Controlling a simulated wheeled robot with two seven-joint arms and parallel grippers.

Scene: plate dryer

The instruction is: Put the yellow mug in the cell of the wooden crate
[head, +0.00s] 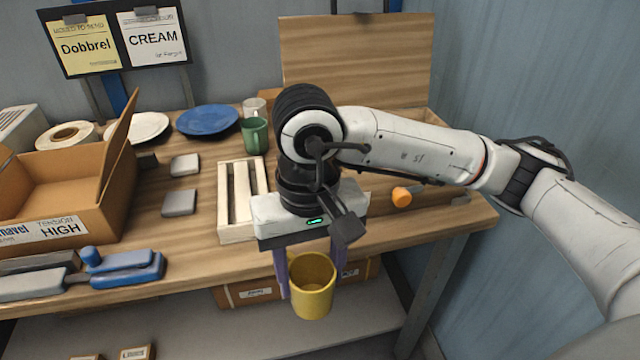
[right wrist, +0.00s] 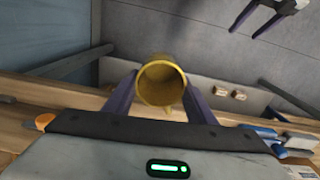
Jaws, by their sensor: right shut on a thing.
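The yellow mug (head: 312,287) is held between the purple fingers of my right gripper (head: 310,275), in front of the table's front edge and above the lower shelf. Its open mouth shows in the head view, and the mug (right wrist: 162,84) also sits between the fingers in the right wrist view. A pale wooden crate (head: 236,234) with long narrow openings stands on the table, left of and behind my right gripper, which may hide part of it. My left gripper (right wrist: 254,20) shows at the top right of the right wrist view, fingers apart and empty.
A green mug (head: 255,136), a white mug (head: 254,107), a blue plate (head: 207,120) and a white plate (head: 140,127) stand at the back. A cardboard box (head: 60,190) is at left. A large wooden box with a raised lid (head: 355,55) is partly behind my right arm.

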